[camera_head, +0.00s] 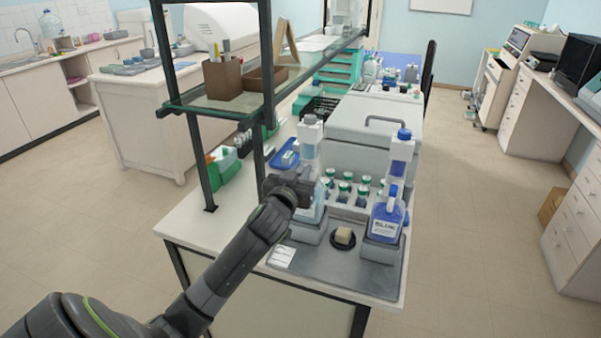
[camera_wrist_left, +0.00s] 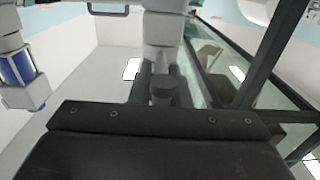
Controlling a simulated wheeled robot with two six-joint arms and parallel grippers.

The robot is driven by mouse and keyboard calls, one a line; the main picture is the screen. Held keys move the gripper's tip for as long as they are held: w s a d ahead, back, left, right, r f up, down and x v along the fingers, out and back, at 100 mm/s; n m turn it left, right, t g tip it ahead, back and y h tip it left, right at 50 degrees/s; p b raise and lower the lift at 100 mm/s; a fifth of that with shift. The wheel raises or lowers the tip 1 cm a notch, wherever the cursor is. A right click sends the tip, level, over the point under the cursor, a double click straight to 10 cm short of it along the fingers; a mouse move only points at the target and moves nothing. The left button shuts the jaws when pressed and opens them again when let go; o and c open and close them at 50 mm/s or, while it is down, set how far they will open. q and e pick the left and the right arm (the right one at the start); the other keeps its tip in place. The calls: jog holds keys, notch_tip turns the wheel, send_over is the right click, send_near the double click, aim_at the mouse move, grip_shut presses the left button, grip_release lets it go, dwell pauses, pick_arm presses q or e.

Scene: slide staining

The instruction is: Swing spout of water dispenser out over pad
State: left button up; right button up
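The water dispenser (camera_head: 311,136) is a pale bottle and tower on a grey base at the left of the staining station. In the left wrist view, a white column (camera_wrist_left: 165,25), which looks like part of it, stands straight ahead. My left gripper (camera_head: 300,184) is at the dispenser's near left side and hides part of its middle. In the wrist view, the dark fingers (camera_wrist_left: 156,88) reach toward the column; their gap and any contact are unclear. The spout cannot be made out. The pad (camera_head: 330,271) is a grey mat in front, with a black round holder and a beige block (camera_head: 344,235).
A blue-filled bluing dispenser (camera_head: 388,217) stands at the right of the mat; its blue part also shows in the wrist view (camera_wrist_left: 20,75). Several green-capped bottles (camera_head: 344,190) stand behind the mat. A dark-framed glass shelf (camera_head: 262,95) rises close to my left arm.

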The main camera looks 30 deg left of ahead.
pick_arm(q)
grip_shut()
jog(key=shift+d+f, duration=0.1)
jog(key=shift+d, duration=0.05)
jog(key=shift+w+d+f+n+g+y+b, duration=0.1)
jog(key=shift+d+n+g+y+b, duration=0.15)
jog(key=shift+n+y+b, duration=0.3)
jog(key=shift+w+d+n+g+y+b, duration=0.15)
jog(key=shift+d+n+y+b, duration=0.15)
jog(key=shift+y, duration=0.35)
jog(key=d+n+g+y+b, duration=0.1)
jog(key=n+g+y+b, duration=0.1)
jog(key=b, duration=0.1)
jog(key=w+n+g+y+b, duration=0.1)
jog(key=n+y+b, duration=0.1)
jog(key=y, duration=0.1)
jog(key=w+d+n+g+y+b, duration=0.1)
jog(key=n+g+y+b, duration=0.1)
jog(key=b, duration=0.1)
jog(key=shift+w+d+g+b, duration=0.1)
jog(key=shift+d+g+b, duration=0.2)
jog(key=shift+d+b, duration=0.05)
jog(key=shift+w+d+n+g+y+b, duration=0.2)
jog(key=shift+w+n+g+y+b, duration=0.1)
jog(key=shift+n+g+y+b, duration=0.5)
jog(key=shift+r, duration=0.2)
jog(key=o, duration=0.7)
grip_release()
jog(key=shift+c, duration=0.2)
jog(key=shift+f, duration=0.1)
